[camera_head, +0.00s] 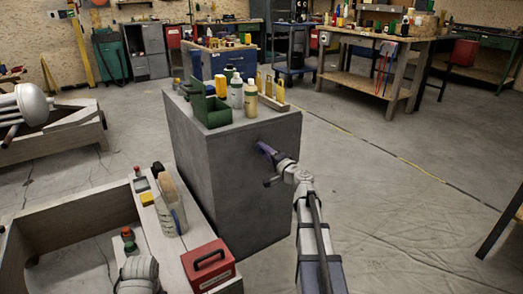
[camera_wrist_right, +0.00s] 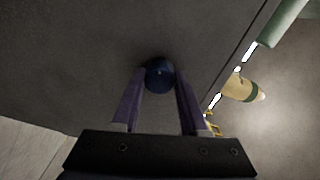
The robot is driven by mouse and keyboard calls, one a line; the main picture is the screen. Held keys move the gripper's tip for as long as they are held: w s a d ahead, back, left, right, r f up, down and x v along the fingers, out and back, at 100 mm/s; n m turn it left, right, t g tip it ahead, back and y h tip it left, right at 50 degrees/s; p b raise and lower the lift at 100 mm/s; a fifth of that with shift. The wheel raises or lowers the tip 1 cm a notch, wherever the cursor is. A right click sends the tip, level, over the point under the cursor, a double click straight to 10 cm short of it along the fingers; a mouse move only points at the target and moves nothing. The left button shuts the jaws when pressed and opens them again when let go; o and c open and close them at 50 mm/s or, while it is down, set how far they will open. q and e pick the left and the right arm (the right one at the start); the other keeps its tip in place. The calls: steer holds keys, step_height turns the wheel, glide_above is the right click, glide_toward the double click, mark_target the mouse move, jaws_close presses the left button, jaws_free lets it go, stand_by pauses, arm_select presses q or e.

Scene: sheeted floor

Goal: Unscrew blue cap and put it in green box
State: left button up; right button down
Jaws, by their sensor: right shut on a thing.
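The blue cap (camera_wrist_right: 158,73) is a dark blue round piece on the side face of the grey block (camera_head: 240,190). My right gripper (camera_head: 266,151) reaches that side face from the front right. In the wrist view its two purple fingers (camera_wrist_right: 160,82) stand on either side of the cap and are shut on it. In the head view the cap is hidden by the gripper. The green box (camera_head: 212,110) is open-topped and stands on the block's top, above and left of my right gripper.
Bottles (camera_head: 250,97) and a yellow-and-wood rack (camera_head: 270,90) stand beside the green box. A low bench (camera_head: 160,240) with a red toolbox (camera_head: 208,265) is at the front left. The floor right of the block is clear.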

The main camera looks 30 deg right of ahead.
steer(key=n, duration=1.6)
steer(key=shift+n, duration=0.3)
steer(key=shift+c, duration=1.7)
jaws_free()
steer(key=shift+c, duration=0.4)
steer(key=shift+c, duration=0.4)
